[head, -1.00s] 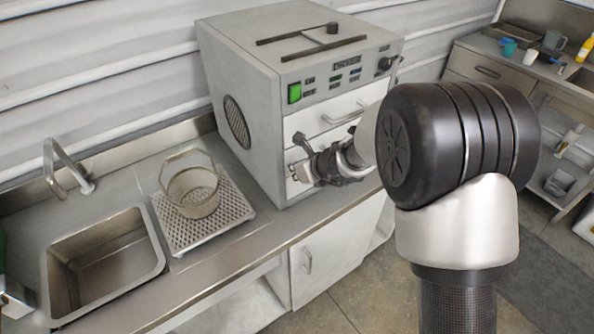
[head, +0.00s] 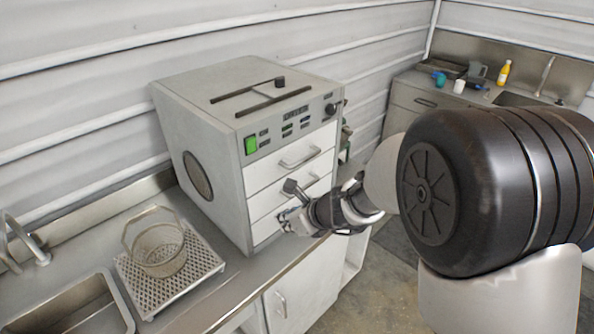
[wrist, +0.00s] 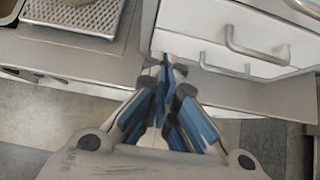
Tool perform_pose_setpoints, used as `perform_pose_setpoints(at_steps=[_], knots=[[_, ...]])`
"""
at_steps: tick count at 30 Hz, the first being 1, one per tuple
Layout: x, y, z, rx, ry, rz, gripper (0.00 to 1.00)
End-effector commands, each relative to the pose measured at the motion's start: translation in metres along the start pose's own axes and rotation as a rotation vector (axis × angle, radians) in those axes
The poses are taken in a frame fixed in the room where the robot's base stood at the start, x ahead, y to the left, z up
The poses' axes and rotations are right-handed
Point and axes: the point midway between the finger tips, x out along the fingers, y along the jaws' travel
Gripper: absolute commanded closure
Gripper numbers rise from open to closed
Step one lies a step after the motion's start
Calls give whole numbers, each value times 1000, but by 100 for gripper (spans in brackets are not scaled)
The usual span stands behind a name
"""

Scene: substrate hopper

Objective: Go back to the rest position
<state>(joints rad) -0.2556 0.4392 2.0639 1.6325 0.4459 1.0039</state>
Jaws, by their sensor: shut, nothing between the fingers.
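My gripper (head: 287,222) is in front of the lower drawers of a grey box-shaped machine (head: 288,106), at the end of my arm. In the wrist view my gripper (wrist: 165,68) has its blue-padded fingers together with nothing between them, over the counter's front edge. Two bar handles of the machine show near it in that view, to the right of the fingertips. I cannot tell whether the gripper touches the machine. All the drawers in view look closed, though my gripper partly hides the lowest.
A wire basket (head: 160,252) stands on a perforated tray (head: 205,262) left of the machine, beside a sink (head: 75,305). A second counter (head: 420,98) with cups, a yellow bottle (head: 503,73) and a sink stands at the back right. Open floor lies between the counters.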

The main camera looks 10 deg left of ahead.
Motion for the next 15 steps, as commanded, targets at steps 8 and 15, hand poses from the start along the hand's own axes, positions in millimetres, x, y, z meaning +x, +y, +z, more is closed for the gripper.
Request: perform_pose_setpoints(at_steps=[8, 15], knots=[[-44, 11, 14, -256, -24, 20, 100], [-156, 52, -4, -1006, 18, 73, 100]])
